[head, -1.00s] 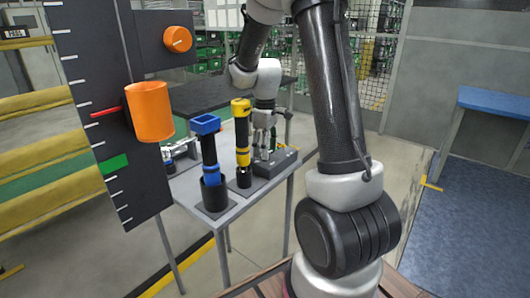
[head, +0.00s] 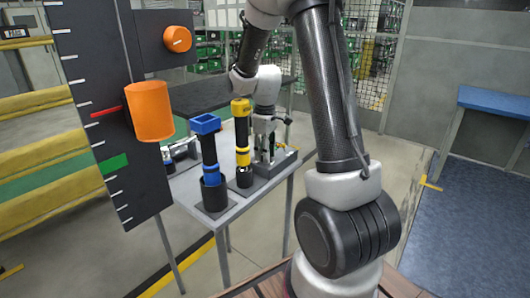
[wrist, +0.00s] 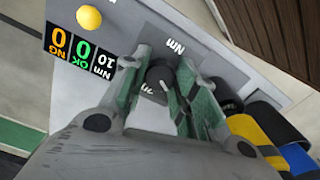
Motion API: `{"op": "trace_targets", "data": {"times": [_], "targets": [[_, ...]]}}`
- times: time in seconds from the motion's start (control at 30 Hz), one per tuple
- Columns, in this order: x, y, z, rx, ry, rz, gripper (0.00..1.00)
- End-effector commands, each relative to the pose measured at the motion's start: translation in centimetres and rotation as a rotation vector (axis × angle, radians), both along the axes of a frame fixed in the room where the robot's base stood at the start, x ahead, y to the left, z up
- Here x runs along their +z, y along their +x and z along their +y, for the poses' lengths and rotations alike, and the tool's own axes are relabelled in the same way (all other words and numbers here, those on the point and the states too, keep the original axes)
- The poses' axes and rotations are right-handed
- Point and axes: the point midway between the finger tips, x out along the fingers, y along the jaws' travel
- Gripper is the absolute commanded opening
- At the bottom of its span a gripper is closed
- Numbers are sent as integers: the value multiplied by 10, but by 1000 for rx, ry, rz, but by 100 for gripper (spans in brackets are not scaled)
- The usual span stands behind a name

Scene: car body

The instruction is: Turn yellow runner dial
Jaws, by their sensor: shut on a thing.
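A dark round dial (wrist: 160,76) with a pointer mark sits on a light panel marked "Nm" in the wrist view. My gripper (wrist: 166,80) has its two fingers on either side of the dial, shut on it. In the head view my gripper (head: 265,150) points down at a grey box (head: 280,163) on the table; the dial is hidden there. A yellow-and-black runner tool (head: 242,150) stands upright just left of the gripper. It also shows at the lower right of the wrist view (wrist: 252,128).
A blue-and-black tool (head: 208,160) stands in a holder on the grey table (head: 240,205). A dark panel (head: 95,90) with orange cylinders stands at left. The wrist view shows a yellow knob (wrist: 89,18) and a display (wrist: 80,52) reading 0 NG, 0 OK and 10 Nm.

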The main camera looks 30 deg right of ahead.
Motion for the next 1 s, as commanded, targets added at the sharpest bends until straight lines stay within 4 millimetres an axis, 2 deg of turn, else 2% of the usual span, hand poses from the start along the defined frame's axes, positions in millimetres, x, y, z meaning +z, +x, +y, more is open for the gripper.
{"op": "trace_targets", "data": {"times": [0.27,1.0], "targets": [[0,0,0,-133,-1,1,5],[0,0,0,-791,-1,1,5]]}}
